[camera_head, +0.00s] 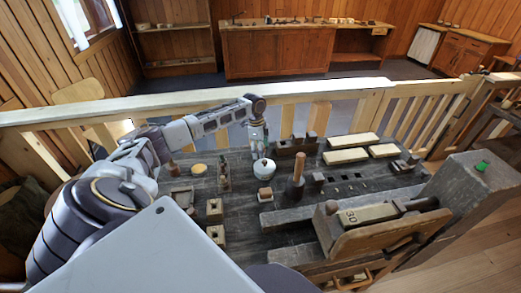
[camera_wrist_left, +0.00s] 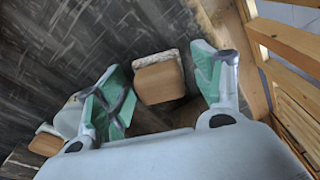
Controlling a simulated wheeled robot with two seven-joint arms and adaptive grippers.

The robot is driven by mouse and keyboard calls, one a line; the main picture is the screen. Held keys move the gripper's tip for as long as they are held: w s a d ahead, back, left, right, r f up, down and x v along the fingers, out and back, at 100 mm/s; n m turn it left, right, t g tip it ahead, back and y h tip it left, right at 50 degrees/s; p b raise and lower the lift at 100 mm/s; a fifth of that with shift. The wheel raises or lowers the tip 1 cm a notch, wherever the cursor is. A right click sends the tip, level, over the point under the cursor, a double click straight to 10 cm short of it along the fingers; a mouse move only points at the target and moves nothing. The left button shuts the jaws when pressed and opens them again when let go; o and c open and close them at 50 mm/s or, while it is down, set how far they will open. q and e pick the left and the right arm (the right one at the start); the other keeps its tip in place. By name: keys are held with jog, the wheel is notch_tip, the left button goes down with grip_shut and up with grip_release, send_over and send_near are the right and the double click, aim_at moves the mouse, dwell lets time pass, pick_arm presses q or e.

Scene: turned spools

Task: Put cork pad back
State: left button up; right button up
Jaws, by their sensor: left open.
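My left gripper (camera_head: 258,138) points down over the far part of the dark bench, just behind a white round pot (camera_head: 263,168). In the left wrist view its green-padded fingers (camera_wrist_left: 163,88) are spread wide. A cork-brown block with a pale, rough edge (camera_wrist_left: 158,82), possibly the cork pad, lies between and beyond them; I cannot tell whether either finger touches it. In the head view the gripper hides that spot. A similar brown-topped white block (camera_head: 264,194) stands in front of the pot. A round tan disc (camera_head: 199,168) lies to the left. My right gripper is not seen.
A wooden railing (camera_head: 320,92) runs along the bench's far edge, close beside the gripper. A turned wooden handle (camera_head: 296,172) stands right of the pot. Pale blocks (camera_head: 346,156) lie further right. Small square blocks (camera_head: 215,209) stand at the left front.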

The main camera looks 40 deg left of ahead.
pick_arm(q)
jog(key=shift+r, duration=0.25)
jog(key=shift+a+r, duration=0.1)
jog(key=shift+r, duration=0.2)
jog(key=r, duration=0.6)
jog(key=a+r, duration=0.1)
jog(key=r, duration=0.3)
jog(key=shift+s, duration=0.25)
jog(key=shift+s+r, duration=0.1)
jog(key=shift+r, duration=0.4)
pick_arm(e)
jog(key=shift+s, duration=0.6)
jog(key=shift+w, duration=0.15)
